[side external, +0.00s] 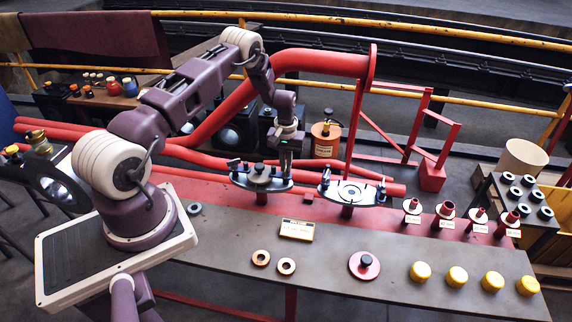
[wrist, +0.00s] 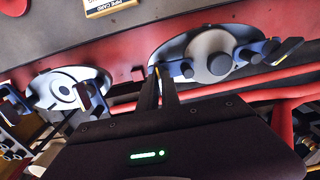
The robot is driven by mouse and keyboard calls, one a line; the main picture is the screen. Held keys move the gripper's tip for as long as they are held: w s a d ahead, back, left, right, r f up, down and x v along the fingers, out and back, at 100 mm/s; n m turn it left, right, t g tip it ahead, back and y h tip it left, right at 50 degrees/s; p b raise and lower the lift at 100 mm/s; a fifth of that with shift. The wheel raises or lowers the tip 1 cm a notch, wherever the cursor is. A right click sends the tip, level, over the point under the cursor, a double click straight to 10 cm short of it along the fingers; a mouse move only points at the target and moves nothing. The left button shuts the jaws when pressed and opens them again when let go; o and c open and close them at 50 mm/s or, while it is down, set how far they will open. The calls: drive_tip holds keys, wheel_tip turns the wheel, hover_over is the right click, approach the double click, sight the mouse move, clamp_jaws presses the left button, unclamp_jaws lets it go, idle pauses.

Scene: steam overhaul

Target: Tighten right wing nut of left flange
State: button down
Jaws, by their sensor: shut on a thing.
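The left flange (side external: 262,178) is a grey oval fitting with a dark cap in its middle and a wing nut at each end; in the wrist view it appears on the right (wrist: 213,55). My gripper (side external: 285,165) is over its right end, with the fingers pointing down. In the wrist view the narrow dark fingertips (wrist: 158,72) are close together at that end, shut on the right wing nut, which they largely hide. The flange's other wing nut (wrist: 285,48) stands free at its far end.
The right flange (side external: 350,191) stands close by, with an open ring and its own wing nuts. A label plate (side external: 297,230), washers (side external: 260,258) and yellow caps (side external: 421,272) lie on the bench. Red pipes (side external: 230,110) run behind my gripper.

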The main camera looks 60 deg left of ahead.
drive_tip(key=shift+r, duration=0.1)
drive_tip(key=c, duration=1.6)
unclamp_jaws()
drive_tip(key=shift+o, duration=0.2)
wheel_tip(320, 180, up, 7)
drive_tip(key=shift+r, duration=0.15)
drive_tip(key=s+d+r+m+t, duration=0.1)
drive_tip(key=s+d+r, duration=0.1)
drive_tip(key=d+r, duration=0.5)
drive_tip(key=s+d+r+m+t, duration=0.1)
drive_tip(key=s+d+r+m, duration=0.15)
drive_tip(key=r, duration=0.95)
drive_tip(key=s+d+r+m+t, duration=0.1)
drive_tip(key=d+r, duration=0.5)
drive_tip(key=r, duration=0.3)
drive_tip(key=s+d+r+m+t, duration=0.1)
drive_tip(key=s+d+r, duration=0.2)
drive_tip(key=s, duration=0.2)
drive_tip(key=s+d+r+m, duration=0.1)
drive_tip(key=s+d+r, duration=0.25)
drive_tip(key=s, duration=0.25)
drive_tip(key=s+d+m+t, duration=0.1)
drive_tip(key=s+d+m, duration=0.1)
drive_tip(key=s, duration=1.1)
drive_tip(key=shift+d+f+t, duration=0.2)
drive_tip(key=shift+d+t, duration=0.1)
drive_tip(key=shift+d, duration=0.4)
